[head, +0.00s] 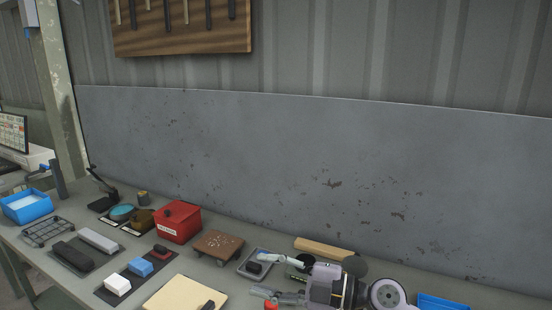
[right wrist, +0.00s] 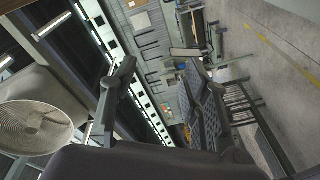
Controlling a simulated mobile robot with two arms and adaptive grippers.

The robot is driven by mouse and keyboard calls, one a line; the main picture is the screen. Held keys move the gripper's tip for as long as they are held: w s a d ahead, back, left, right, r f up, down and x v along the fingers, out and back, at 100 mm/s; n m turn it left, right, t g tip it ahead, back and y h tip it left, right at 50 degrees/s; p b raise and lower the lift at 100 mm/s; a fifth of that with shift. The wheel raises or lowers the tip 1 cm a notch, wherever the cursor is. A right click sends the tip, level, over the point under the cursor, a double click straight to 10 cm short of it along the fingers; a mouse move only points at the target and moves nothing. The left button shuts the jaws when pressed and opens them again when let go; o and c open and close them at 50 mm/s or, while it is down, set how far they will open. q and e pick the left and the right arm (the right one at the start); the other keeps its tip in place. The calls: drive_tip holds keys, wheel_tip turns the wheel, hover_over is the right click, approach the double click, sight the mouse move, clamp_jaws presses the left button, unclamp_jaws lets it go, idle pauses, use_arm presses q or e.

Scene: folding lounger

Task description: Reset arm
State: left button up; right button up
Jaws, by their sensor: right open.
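My right gripper (head: 260,273) is in the head view at the bottom, right of centre, over the workbench. Its arm comes in from the lower right. Its two fingers point left and stand apart, with nothing visibly held between them. In the right wrist view the two dark fingers (right wrist: 162,68) are spread wide, with the room behind. My left gripper is in neither view. No folding lounger can be made out for certain.
The workbench (head: 222,272) carries a red box (head: 178,221), a brown wheeled board (head: 218,245), a blue bin (head: 27,205), a wire basket (head: 48,231) and a tan board (head: 185,294). A grey panel (head: 300,150) stands behind. A fan (right wrist: 35,128) shows in the wrist view.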

drive_tip(key=w+d+r+m+t+h, duration=0.2)
drive_tip(key=d+m+t+h, duration=0.85)
drive_tip(key=m+t, duration=0.55)
drive_tip(key=s+d+f+m+g+h, duration=0.3)
drive_tip(key=d+f+m+h, duration=0.1)
drive_tip(key=d+f, duration=0.25)
drive_tip(key=s+d+f+m+g+h, duration=0.3)
drive_tip(key=d+f+m+h, duration=0.15)
drive_tip(key=f, duration=0.25)
drive_tip(key=s+f+g+y, duration=0.1)
drive_tip(key=s+f+g, duration=0.6)
drive_tip(key=s, duration=0.5)
drive_tip(key=s+f+g+y, duration=0.1)
drive_tip(key=s+f+g, duration=0.4)
drive_tip(key=s+f, duration=0.6)
wheel_tip(320, 180, down, 27)
drive_tip(key=s+g+b, duration=0.1)
drive_tip(key=s+b, duration=0.2)
drive_tip(key=b, duration=0.2)
drive_tip(key=s+d+f+b, duration=0.1)
drive_tip(key=s+f+b, duration=0.1)
drive_tip(key=s+f, duration=0.6)
drive_tip(key=s+d+f+g+b, duration=0.1)
drive_tip(key=s+d+f+b, duration=0.1)
drive_tip(key=s+f, duration=0.7)
wheel_tip(320, 180, down, 6)
drive_tip(key=shift+d+r+b, duration=0.2)
drive_tip(key=shift+d+b, duration=0.05)
drive_tip(key=shift+b, duration=0.25)
